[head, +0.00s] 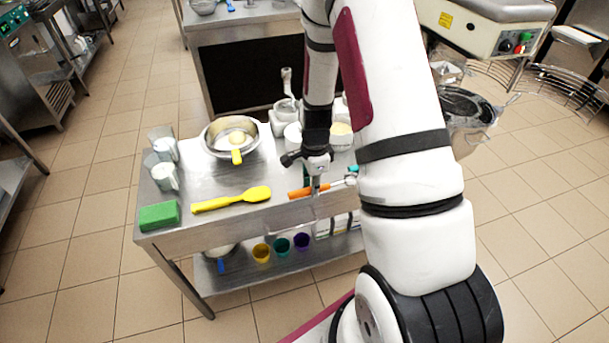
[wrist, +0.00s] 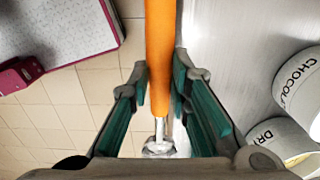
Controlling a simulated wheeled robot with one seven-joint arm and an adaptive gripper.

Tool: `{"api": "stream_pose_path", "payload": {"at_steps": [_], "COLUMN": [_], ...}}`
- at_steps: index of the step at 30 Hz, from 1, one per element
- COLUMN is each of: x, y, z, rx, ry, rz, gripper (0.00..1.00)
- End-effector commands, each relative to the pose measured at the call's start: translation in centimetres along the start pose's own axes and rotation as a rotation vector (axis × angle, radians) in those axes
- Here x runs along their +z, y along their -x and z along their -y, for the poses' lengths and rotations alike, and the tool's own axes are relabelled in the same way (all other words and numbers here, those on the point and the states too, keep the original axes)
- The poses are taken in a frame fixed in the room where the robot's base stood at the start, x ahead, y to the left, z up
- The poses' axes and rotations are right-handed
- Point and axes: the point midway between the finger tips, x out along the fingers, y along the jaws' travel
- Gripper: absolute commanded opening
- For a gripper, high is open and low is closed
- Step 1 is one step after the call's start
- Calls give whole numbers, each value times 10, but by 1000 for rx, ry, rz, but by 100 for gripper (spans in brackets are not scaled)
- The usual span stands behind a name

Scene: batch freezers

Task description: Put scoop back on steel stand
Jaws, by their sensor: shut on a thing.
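The scoop has an orange handle (head: 301,192) and a steel end. In the wrist view the orange handle (wrist: 160,55) runs down between the finger pads, and its steel end (wrist: 158,145) shows beyond them. My gripper (head: 316,182) is over the front right edge of the steel table (head: 215,215). It also shows in the wrist view (wrist: 159,95), with its teal-padded fingers shut on the orange handle. I cannot make out the steel stand for certain; my arm hides part of the table's right side.
A steel pan (head: 212,150), a yellow spatula (head: 232,200), a green sponge (head: 159,216) and clear cups (head: 165,178) stand on the table. Labelled jars (wrist: 300,85) stand close on the right in the wrist view. Coloured cups (head: 282,245) sit on the lower shelf.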

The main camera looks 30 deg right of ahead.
Motion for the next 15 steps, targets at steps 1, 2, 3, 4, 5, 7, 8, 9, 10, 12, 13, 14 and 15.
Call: {"api": "stream_pose_path", "payload": {"at_steps": [1, 2, 3, 4, 5, 7, 8, 9, 10, 12, 13, 14, 15], "x": [0, 0, 0, 0, 0, 0, 1, 1, 1, 1, 1, 1, 0], "y": [-2, -2, -4, -4, -5, -6, -7, -8, -8, -8, -8, -9, -11], "z": [14, 21, 31, 38, 44, 58, 63, 68, 72, 77, 78, 79, 79], "rx": [-2, -2, -2, -1, -1, -1, -2, 0, 0, 0, 0, 1, 2], "ry": [1, 3, 2, 1, 2, 2, 2, 1, 2, 2, 2, 2, 2], "rz": [0, 0, 0, 0, 0, 0, 0, 1, 1, 1, 1, 0, 0], "gripper": [0, 0, 0, 0, 0, 0, 0, 0, 0, 0, 0, 0, 0]}}
